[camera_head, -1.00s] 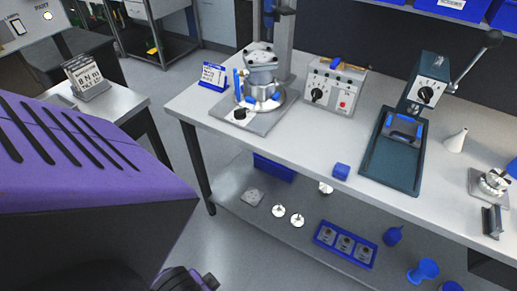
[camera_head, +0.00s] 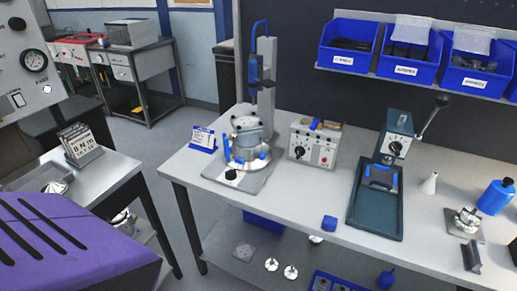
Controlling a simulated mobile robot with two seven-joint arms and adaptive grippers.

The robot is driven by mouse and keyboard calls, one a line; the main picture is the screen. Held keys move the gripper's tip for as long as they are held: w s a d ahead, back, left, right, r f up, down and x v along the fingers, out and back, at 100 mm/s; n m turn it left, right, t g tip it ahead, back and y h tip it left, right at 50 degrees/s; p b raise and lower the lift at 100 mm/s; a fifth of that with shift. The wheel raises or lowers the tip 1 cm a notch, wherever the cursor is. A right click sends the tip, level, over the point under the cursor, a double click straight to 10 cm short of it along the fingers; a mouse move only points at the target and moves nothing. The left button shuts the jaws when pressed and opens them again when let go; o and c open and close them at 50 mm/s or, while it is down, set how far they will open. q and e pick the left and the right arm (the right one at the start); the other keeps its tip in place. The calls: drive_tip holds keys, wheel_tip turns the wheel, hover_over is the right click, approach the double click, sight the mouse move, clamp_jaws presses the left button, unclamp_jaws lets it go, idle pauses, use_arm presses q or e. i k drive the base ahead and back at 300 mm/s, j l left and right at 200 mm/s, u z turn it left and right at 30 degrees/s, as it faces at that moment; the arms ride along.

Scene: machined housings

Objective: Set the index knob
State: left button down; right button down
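Several knobs show, and I cannot tell which one is the index knob. A black knob (camera_head: 231,175) sits on the front of the grey base plate (camera_head: 212,171) under a round metal housing (camera_head: 246,135). A black pointer knob (camera_head: 299,152) is on the left of the front face of a light control box (camera_head: 314,146). A black dial knob (camera_head: 395,148) is on the head of a dark green lever press (camera_head: 376,205). The knobs' exact settings are too small to read. Neither of my grippers is in view, and nothing touches the knobs.
The stand with a blue-handled tool (camera_head: 262,60) rises behind the housing. A white cone (camera_head: 429,183) and a blue bottle (camera_head: 495,197) stand right of the press. Blue bins (camera_head: 348,45) hang above.

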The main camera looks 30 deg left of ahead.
sight(231, 174)
drive_tip(key=u, duration=1.2)
drive_tip(key=z, duration=1.4)
drive_tip(key=i+u, duration=0.1)
drive_tip(key=u, duration=0.9)
drive_tip(key=i+u, duration=0.15)
drive_tip(key=u, duration=0.3)
